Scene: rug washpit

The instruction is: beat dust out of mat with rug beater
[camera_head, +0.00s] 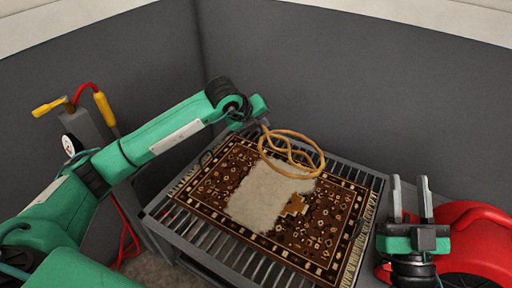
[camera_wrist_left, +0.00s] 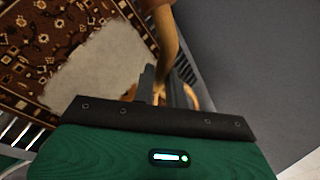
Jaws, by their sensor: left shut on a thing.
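A brown patterned mat (camera_head: 322,240) lies on a slatted grey rack, with a large pale dusty patch (camera_head: 262,195) over its middle; the mat also shows in the left wrist view (camera_wrist_left: 60,35). My left gripper (camera_head: 263,122) is shut on the rug beater (camera_head: 318,158), a tan looped wicker tool. The beater's loops appear over the far part of the mat; I cannot tell whether they touch it. In the left wrist view the beater's handle (camera_wrist_left: 165,40) runs up from between the fingers. My right gripper (camera_head: 412,200) is open and empty, right of the rack.
The slatted rack (camera_head: 190,229) stands in a corner between dark grey walls. A red rounded machine (camera_head: 475,235) sits at the right. A grey post with a yellow-handled red hose (camera_head: 88,100) stands at the left.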

